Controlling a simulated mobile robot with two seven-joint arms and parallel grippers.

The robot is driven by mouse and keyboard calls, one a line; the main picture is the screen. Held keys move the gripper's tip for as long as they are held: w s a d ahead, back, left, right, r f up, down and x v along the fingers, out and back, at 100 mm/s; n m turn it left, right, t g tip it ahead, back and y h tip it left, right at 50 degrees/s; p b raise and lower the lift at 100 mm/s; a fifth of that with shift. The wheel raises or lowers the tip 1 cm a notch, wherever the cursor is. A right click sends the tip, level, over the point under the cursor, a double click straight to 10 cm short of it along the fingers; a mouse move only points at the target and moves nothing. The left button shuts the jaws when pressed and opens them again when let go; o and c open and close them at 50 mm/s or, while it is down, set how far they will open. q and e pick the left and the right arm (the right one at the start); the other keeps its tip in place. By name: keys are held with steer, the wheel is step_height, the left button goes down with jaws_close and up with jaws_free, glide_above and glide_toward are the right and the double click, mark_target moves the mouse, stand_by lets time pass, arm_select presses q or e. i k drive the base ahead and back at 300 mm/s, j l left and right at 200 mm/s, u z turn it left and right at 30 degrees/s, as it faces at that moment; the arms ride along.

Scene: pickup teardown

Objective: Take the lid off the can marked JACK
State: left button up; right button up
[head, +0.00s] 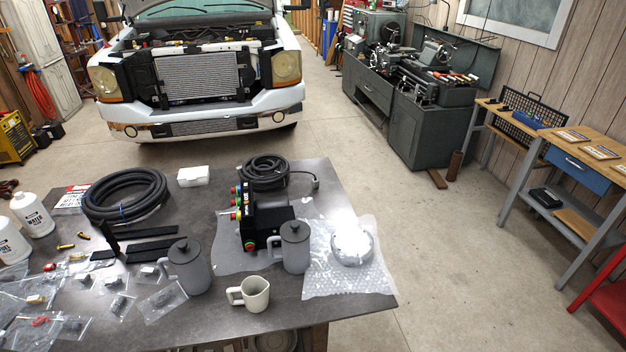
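Two grey lidded cans with side handles stand on the dark table. One can (190,272) is left of the middle, its handle on the left. The other can (295,252) is farther right, beside a black device. Each has a dark lid with a small knob on top, and both lids sit on. I cannot read the name JACK on either can, so I cannot tell which one is marked. Neither of my grippers is in view.
A cream mug (256,294) stands between the cans, nearer the front edge. The black device (262,222) with coloured buttons is close to the right can. Bubble wrap (320,282) with a shiny round part lies to the right. Hoses (125,197) and small bags crowd the left.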

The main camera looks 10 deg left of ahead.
mark_target(295, 257)
steer(key=i, duration=4.6)
steer(key=i+u, duration=0.25)
steer(key=u, duration=0.2)
steer(key=i+l+u, duration=0.1)
steer(key=i+u, duration=0.15)
steer(key=u, duration=0.2)
steer(key=i+l+u, duration=0.2)
steer(key=u, duration=0.2)
steer(key=i+l+u, duration=0.2)
steer(key=u, duration=3.85)
